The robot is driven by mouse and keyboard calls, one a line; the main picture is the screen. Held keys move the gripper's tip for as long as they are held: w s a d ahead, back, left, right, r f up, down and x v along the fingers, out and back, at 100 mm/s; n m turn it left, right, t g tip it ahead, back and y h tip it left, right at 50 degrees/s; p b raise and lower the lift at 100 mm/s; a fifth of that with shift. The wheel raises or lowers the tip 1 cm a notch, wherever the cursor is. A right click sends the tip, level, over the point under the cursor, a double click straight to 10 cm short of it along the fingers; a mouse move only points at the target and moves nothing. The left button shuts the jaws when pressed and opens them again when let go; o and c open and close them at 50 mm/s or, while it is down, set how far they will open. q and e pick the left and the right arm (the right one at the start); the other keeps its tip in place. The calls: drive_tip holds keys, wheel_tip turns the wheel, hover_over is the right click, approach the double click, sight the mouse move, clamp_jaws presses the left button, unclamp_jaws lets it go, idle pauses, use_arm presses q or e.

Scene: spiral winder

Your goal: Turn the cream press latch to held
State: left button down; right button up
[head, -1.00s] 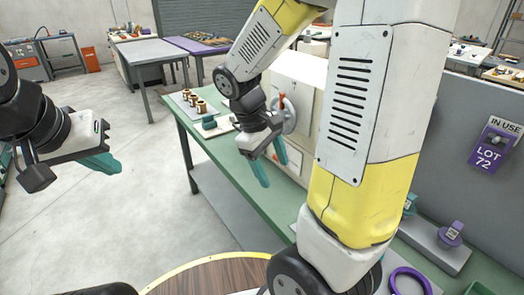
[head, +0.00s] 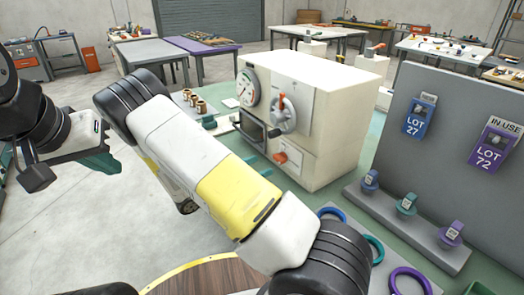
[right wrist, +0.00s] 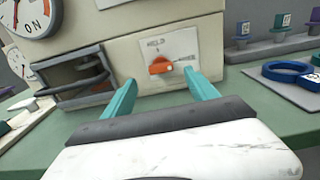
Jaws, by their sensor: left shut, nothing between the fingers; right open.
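The cream press (head: 336,95) stands on the green bench. Its latch is an orange knob (head: 281,157) on a white plate low on the front. In the right wrist view the knob (right wrist: 160,67) sits below a word that looks like HELD, with a second, blurred word to its right. The knob lies roughly sideways; I cannot tell exactly which mark it points to. My right gripper (right wrist: 163,92) is open and empty, its fingers either side of the knob in the picture, apparently short of it. My left gripper (head: 103,160) is shut and empty, far left.
The press front also carries a gauge (head: 248,87), a grey handwheel (head: 284,114) with an orange lever and a dark-framed opening (head: 252,132). Brass-coloured pieces stand left of it. Coloured rings, a purple one (head: 409,282) among them, and a grey tag rack (head: 410,225) lie right.

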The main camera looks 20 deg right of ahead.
sight(276, 159)
drive_tip(key=x, duration=0.7)
drive_tip(key=shift+d, duration=0.2)
drive_tip(key=c, duration=1.4)
